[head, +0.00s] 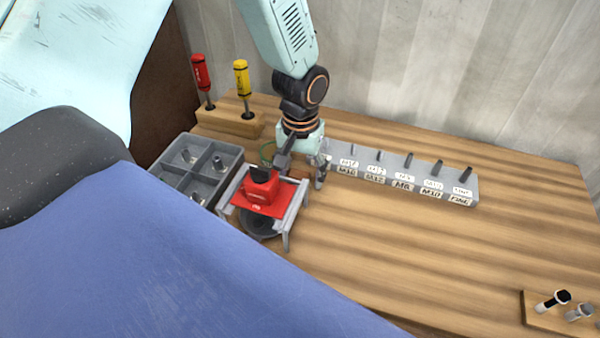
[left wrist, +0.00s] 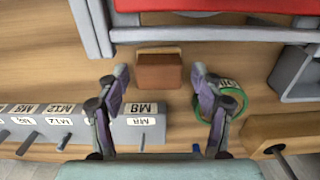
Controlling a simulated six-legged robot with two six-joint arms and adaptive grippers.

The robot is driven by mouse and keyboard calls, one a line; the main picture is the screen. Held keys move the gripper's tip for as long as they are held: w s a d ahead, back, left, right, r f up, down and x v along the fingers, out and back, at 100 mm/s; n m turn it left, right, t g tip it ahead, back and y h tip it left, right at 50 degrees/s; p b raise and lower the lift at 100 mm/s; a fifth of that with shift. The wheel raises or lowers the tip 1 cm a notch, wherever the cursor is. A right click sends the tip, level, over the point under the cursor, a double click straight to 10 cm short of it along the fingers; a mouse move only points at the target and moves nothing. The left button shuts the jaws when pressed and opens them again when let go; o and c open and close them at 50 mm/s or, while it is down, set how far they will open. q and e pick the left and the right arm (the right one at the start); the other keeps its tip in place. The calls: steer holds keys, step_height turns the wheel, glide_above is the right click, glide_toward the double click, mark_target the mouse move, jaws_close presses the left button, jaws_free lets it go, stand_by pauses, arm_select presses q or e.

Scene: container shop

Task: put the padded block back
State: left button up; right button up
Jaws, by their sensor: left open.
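A small reddish-brown block (left wrist: 158,71), which looks like the padded block, sits on the wooden bench in the left wrist view. In the head view I cannot make it out; the red piece and my gripper seem to hide it. My left gripper (head: 303,172) points down at the bench, just behind the grey stand. Its jaws are open, and in the left wrist view the fingertips (left wrist: 160,76) lie on either side of the block with gaps. My right gripper is not in view.
A grey stand (head: 292,214) with a red, black-topped piece (head: 262,197) is close in front. A green ring (head: 267,152), grey compartment tray (head: 170,170), labelled rack (head: 400,177) and screwdriver holder (head: 229,122) surround the gripper. The bench at right is clear up to a bolt board (head: 535,318).

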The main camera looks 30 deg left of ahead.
mark_target(300, 170)
arm_select(q)
step_height(300, 170, up, 12)
steer(key=shift+p, duration=0.4)
